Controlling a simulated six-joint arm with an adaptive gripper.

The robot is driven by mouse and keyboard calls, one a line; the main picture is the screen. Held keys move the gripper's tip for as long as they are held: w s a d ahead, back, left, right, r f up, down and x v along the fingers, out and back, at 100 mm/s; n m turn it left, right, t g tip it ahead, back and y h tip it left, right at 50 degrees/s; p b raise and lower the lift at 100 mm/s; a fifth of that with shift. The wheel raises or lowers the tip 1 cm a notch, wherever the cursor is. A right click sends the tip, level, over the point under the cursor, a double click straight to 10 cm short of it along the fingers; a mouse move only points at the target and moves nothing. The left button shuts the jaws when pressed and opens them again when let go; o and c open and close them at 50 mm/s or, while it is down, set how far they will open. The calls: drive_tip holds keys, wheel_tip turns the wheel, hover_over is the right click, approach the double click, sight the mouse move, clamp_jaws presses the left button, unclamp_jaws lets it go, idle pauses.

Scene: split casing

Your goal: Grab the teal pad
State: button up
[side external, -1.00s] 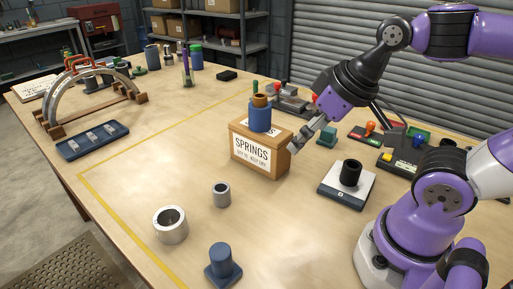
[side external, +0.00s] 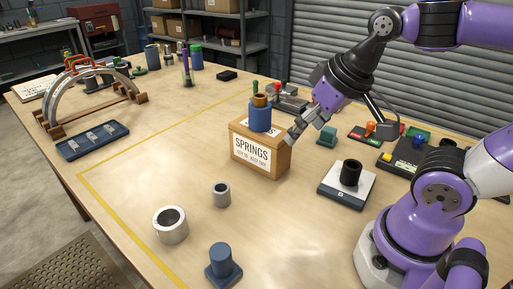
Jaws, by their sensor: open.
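The teal pad (side external: 327,135) is a small teal block lying on the table right of the cardboard SPRINGS box. My gripper (side external: 291,138) is open and empty, beside the right end of the box's top. It is to the left of the teal pad and apart from it. The fingers are small in this view, and whether they touch the box cannot be told.
The SPRINGS box (side external: 258,155) carries a blue cylinder (side external: 260,118) with a brown top piece. A scale (side external: 346,190) with a black ring (side external: 351,172) stands in front of the pad. Grey rings and a blue flanged part (side external: 222,268) stand at the front.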

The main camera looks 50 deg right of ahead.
drive_tip(key=w+d+r+m+g, duration=0.1)
drive_tip(key=w+d+m+g, duration=0.1)
drive_tip(key=w+d+m, duration=0.45)
drive_tip(key=m+g, duration=0.3)
drive_tip(key=m, duration=2.3)
approach(329, 129)
drive_tip(key=shift+w, duration=0.15)
drive_tip(key=shift+m, duration=0.45)
wheel_tip(329, 129, down, 5)
drive_tip(key=shift+d+r, duration=0.15)
drive_tip(key=shift+d, duration=0.05)
wheel_tip(329, 129, down, 6)
drive_tip(key=shift+r, duration=0.1)
drive_tip(key=shift+a, duration=0.1)
drive_tip(key=c, duration=1.3)
